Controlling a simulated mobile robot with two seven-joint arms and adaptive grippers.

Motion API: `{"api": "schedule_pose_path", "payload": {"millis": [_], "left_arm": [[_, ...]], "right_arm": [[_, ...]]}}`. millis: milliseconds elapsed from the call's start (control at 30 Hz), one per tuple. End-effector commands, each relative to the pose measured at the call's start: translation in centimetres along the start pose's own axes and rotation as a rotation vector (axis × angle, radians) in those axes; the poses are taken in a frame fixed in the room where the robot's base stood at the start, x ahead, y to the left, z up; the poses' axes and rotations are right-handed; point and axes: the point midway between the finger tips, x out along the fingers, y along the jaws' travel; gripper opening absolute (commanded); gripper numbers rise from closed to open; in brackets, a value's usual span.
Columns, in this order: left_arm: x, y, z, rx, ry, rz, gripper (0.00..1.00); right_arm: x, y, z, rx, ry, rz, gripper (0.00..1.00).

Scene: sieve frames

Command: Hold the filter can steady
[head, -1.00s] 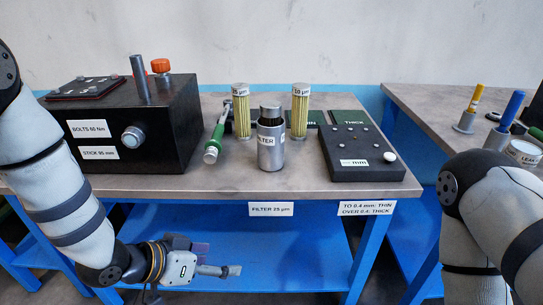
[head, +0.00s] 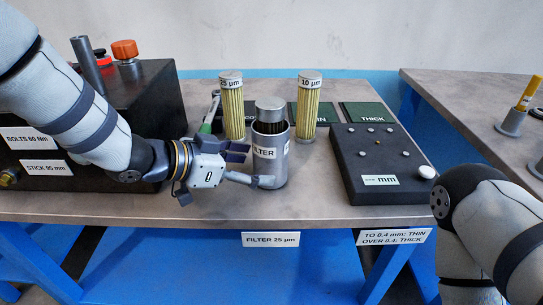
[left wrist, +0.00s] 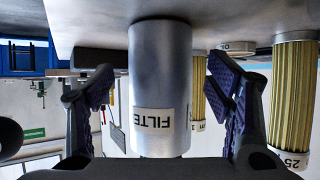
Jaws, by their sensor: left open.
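The filter can (head: 270,165), a silver cylinder labelled FILTER, stands upright near the front edge of the table. A grey cap sits over its dark upper opening. In the left wrist view, which is upside down, the can (left wrist: 160,60) lies between the two fingers. My left gripper (head: 252,166) is open around the can's body, coming from the left. The wrist view (left wrist: 160,88) shows a gap on both sides of the can. My right gripper is out of view; only part of that arm shows at the right.
Two yellow pleated filters, 25 µm (head: 233,108) and 10 µm (head: 307,107), stand behind the can. A green-ended tool (head: 208,122) lies behind my gripper. A black box (head: 150,100) stands left, a black gauge block (head: 375,165) right. Green mats (head: 366,112) lie behind.

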Motion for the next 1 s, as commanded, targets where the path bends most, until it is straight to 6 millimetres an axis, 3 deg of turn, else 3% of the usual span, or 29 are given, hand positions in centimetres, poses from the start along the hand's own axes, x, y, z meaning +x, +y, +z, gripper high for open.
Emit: {"api": "schedule_pose_path", "payload": {"millis": [33, 200, 600, 733, 767, 1000], "left_arm": [[1.3, 0.1, 0.8, -0.006, -0.008, 0.006, 0.73], [3.4, 0.0, 0.3, -0.002, -0.003, 0.002, 0.73], [4.2, 0.0, -0.1, -0.001, 0.0, -0.001, 0.73], [4.2, 0.0, -0.1, -0.001, 0.0, -0.001, 0.46], [4.2, 0.0, 0.0, -0.001, 0.0, -0.001, 0.44], [4.2, 0.0, 0.0, -0.001, 0.0, 0.0, 0.44]], "right_arm": [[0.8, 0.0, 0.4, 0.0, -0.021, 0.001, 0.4], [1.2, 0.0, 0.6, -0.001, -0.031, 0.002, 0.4], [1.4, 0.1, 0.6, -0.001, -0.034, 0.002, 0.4], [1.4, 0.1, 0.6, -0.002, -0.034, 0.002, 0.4], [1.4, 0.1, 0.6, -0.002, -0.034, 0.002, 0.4], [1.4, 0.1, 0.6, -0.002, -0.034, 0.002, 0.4]]}}
